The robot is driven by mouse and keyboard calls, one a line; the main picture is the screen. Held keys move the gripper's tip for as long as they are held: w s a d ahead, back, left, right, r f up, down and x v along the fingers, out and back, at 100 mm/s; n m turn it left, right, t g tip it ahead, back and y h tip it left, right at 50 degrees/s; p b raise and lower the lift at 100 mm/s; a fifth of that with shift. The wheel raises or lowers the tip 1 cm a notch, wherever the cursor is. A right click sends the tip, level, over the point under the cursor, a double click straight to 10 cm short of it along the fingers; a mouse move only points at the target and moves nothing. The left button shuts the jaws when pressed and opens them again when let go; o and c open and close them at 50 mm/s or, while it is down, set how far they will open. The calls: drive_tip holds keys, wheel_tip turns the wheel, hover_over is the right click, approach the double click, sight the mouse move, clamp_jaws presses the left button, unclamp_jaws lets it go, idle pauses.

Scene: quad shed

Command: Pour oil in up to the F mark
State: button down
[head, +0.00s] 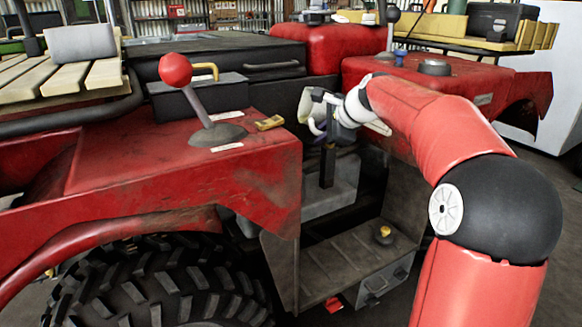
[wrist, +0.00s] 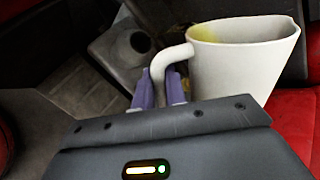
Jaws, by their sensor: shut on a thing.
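A white jug (wrist: 240,72) with a yellowish stain inside its rim fills the upper right of the wrist view. My gripper (wrist: 159,75) is shut on its handle with two purple fingers. In the head view the small pale jug (head: 311,106) and my gripper (head: 322,127) are above the grey block (head: 330,195) between the red fenders. A grey round opening (wrist: 130,46) shows left of the jug in the wrist view, apart from it. I see no F mark. The oil level is hidden.
A red-knobbed lever (head: 190,95) rises from the left red fender, with a yellow-handled piece (head: 270,123) near its edge. A yellow-topped knob (head: 384,233) stands on the footwell floor. A large tyre (head: 160,285) is at lower left. The right fender is close to my arm.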

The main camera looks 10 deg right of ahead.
idle(0.4)
drive_tip(key=shift+r, duration=0.25)
drive_tip(key=shift+d+f+m+y, duration=0.1)
drive_tip(key=shift+f+m+y, duration=0.1)
drive_tip(key=shift+m+y, duration=0.35)
drive_tip(key=shift+y, duration=0.65)
drive_tip(key=shift+a+r+m, duration=0.25)
drive_tip(key=shift+r, duration=0.1)
drive_tip(key=shift+w+a+r+m+t+y+p, duration=0.1)
drive_tip(key=shift+a+r+m+t+y+p, duration=0.15)
drive_tip(key=shift+r+m+y+p, duration=0.55)
drive_tip(key=shift+f+n, duration=0.15)
drive_tip(key=shift+n, duration=0.15)
